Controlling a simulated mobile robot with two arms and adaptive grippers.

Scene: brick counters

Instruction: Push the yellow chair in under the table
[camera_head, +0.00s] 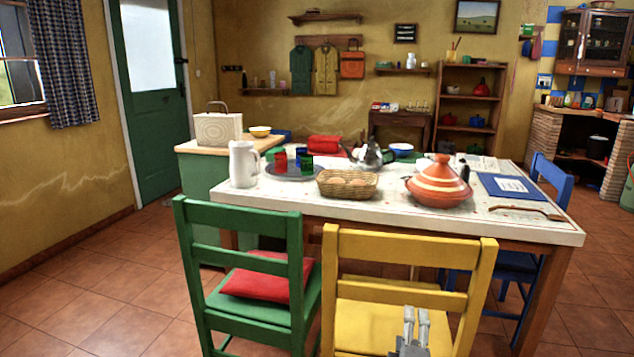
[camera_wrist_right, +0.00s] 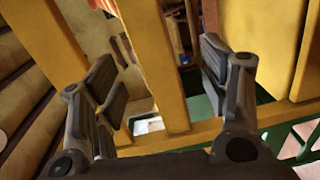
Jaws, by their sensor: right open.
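The yellow chair (camera_head: 410,246) stands at the near side of the table (camera_head: 400,218), its back towards me. Its seat shows through the open back. A gap shows between the chair back and the table's near edge. My right gripper (camera_head: 416,312) is open and low at the chair's back, overlapping the seat in the head view. In the right wrist view, the gripper (camera_wrist_right: 166,86) has its fingers wide apart, with a yellow chair bar (camera_wrist_right: 157,55) showing between them. I cannot tell whether they touch the chair. My left gripper is not in view.
A green chair (camera_head: 240,214) with a red cushion (camera_head: 268,279) stands close on the left. A blue chair (camera_head: 552,183) is at the table's right end. A tagine (camera_head: 440,185), an egg basket (camera_head: 347,184) and a white jug (camera_head: 243,164) stand on the table. Tiled floor lies open at left.

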